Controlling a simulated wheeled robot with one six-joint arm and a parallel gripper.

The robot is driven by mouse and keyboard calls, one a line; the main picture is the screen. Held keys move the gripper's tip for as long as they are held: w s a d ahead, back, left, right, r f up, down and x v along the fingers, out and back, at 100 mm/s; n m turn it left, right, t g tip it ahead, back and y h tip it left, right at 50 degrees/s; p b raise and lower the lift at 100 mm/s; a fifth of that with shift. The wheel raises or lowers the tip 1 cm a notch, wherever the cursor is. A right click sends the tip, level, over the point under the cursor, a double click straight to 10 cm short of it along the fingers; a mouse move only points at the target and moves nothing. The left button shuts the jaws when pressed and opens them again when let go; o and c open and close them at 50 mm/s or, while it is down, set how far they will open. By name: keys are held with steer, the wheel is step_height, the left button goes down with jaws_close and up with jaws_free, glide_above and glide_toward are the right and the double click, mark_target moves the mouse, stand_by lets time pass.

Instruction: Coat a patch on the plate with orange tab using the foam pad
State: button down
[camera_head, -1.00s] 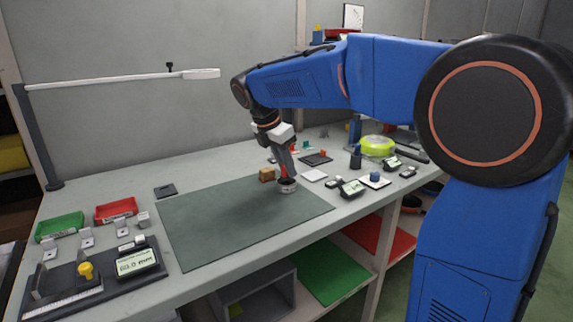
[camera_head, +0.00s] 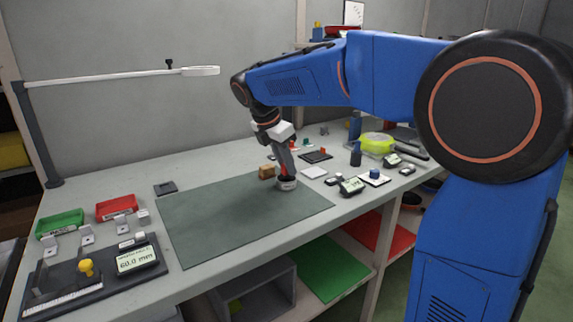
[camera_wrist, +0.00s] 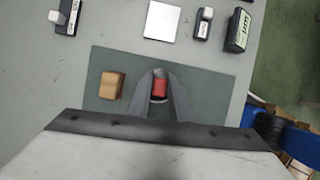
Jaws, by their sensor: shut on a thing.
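My gripper (camera_wrist: 160,88) points down over the right part of the green mat (camera_head: 215,215). Its fingers are closed on a red piece (camera_wrist: 159,90), which stands at a round, light-rimmed tin (camera_head: 287,184). Whether the red piece is the foam pad's handle cannot be told, and its lower end is hidden. A tan block (camera_head: 266,171) sits beside the tin, apart from the fingers; it also shows in the wrist view (camera_wrist: 111,85). A dark flat piece with an orange-red tab (camera_head: 317,157) lies behind and right of the mat.
A pale square plate (camera_head: 313,173) and a display gauge (camera_head: 352,187) lie right of the mat. A blue-knobbed piece (camera_head: 374,179) is farther right. Red (camera_head: 116,208) and green (camera_head: 59,223) trays stand at the left. Most of the mat is clear.

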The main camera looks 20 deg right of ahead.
steer(key=shift+f, duration=0.4)
stand_by(1.2)
steer(key=shift+r, duration=0.1)
steer(key=shift+r, duration=3.45)
steer(key=shift+s, duration=0.1)
